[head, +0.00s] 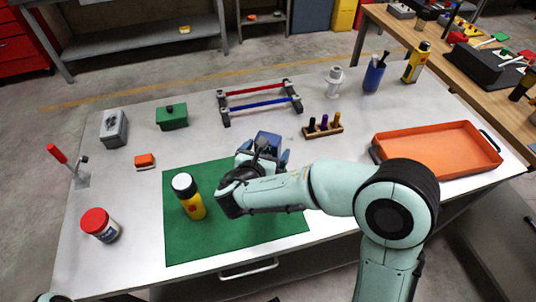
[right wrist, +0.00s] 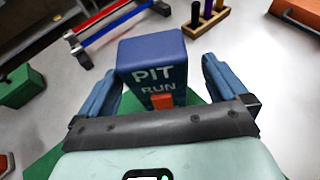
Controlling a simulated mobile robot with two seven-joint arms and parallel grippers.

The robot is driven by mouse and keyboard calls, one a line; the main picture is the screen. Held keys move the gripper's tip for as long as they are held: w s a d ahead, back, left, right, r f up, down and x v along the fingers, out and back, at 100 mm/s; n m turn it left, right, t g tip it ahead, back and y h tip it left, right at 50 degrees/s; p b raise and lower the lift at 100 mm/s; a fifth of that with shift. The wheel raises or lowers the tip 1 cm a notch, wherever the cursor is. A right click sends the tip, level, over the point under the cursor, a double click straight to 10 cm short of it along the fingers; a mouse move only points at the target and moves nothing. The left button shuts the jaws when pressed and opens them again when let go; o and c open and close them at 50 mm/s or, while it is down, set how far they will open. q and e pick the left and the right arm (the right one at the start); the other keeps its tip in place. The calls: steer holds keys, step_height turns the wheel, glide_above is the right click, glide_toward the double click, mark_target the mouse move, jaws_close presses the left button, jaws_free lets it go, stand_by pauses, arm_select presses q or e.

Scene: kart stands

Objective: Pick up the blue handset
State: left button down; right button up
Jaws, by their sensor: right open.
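The blue handset (right wrist: 152,62) stands near the far edge of the green mat (head: 187,240), with "PIT RUN" lettering and an orange button on the side facing my wrist camera. In the head view the handset (head: 268,138) is partly hidden by my right gripper (head: 264,153). That gripper is open, with its blue fingers on either side of the handset. In the right wrist view there are gaps between the handset and both fingers of the gripper (right wrist: 160,80). The handset's lower part is hidden by the gripper. My left gripper is not in view.
A yellow bottle (head: 194,206) stands on the mat, left of my right gripper. A rack with red and blue bars (head: 260,103) and a wooden holder (head: 322,131) stand behind. An orange tray (head: 437,148) is at right, a red-lidded jar (head: 100,225) at left.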

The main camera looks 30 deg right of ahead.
steer(key=x, duration=0.4)
steer(key=shift+w+f, duration=0.15)
steer(key=shift+w, duration=0.2)
steer(key=c, duration=1.2)
